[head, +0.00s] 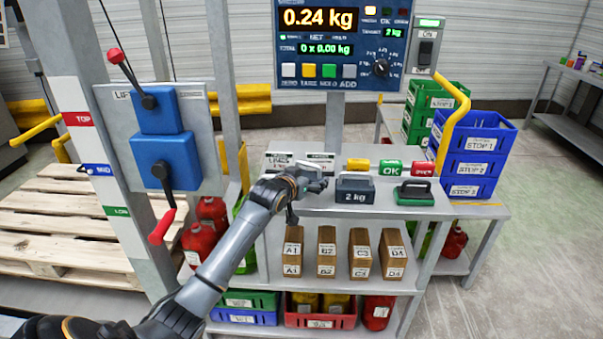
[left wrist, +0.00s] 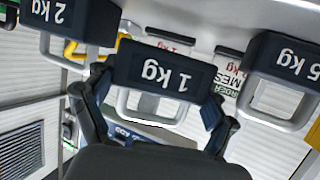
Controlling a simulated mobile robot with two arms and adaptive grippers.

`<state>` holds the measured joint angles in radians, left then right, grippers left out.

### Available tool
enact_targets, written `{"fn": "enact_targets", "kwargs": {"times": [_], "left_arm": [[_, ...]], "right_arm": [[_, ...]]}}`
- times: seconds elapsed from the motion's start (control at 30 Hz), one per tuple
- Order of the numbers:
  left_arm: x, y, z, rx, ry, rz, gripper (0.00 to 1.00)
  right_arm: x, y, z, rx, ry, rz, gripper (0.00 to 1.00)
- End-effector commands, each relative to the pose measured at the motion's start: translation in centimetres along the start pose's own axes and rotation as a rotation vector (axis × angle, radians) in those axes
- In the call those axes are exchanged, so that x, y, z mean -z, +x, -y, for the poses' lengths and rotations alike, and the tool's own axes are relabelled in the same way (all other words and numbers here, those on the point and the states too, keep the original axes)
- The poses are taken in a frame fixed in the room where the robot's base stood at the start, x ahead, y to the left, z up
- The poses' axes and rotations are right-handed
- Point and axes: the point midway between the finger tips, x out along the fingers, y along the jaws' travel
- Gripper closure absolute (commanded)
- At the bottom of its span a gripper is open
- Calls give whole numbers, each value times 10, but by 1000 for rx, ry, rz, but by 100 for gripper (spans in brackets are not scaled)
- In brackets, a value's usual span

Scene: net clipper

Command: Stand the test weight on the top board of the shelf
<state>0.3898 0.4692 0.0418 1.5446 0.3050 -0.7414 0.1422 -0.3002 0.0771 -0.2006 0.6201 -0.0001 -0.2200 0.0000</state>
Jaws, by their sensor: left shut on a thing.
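My left gripper (head: 312,186) is over the left part of the shelf's top board (head: 340,208). In the left wrist view, which looks upside down, its two fingers (left wrist: 155,112) are on either side of a dark 1 kg test weight (left wrist: 160,68) with a light loop handle. The gripper is shut on this weight. In the head view my gripper and arm hide it. I cannot tell whether it touches the board. My right gripper is not in view.
A 5 kg weight (left wrist: 285,62) is on the 1 kg weight's other side. Boxes (head: 327,252) stand below. The display (head: 340,45) reads 0.24 kg.

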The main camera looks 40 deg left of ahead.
Motion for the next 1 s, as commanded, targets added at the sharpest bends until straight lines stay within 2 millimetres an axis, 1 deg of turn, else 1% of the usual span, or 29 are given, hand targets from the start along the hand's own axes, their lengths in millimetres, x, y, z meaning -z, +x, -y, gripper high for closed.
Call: {"fn": "enact_targets", "kwargs": {"times": [0.03, 0.07, 0.2, 0.3, 0.57, 0.6, 0.63, 1.0], "left_arm": [[3, 2, -2, -1, -1, -10, 79], [1, 5, -3, -2, -1, -9, 79], [-16, 11, -2, 0, 0, -7, 79], [-25, 14, -2, 0, 1, -9, 79], [-28, 15, -2, 0, 1, -10, 79], [-34, 16, -3, 0, 1, 2, 10], [-34, 16, -3, 0, 1, 2, 6], [-33, 15, -3, 0, 1, 1, 6]], "right_arm": [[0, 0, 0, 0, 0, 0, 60], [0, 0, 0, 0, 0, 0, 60], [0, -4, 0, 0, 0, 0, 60], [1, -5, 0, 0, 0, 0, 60], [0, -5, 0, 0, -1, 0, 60], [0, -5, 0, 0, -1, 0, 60], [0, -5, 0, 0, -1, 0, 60], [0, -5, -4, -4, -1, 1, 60]]}}
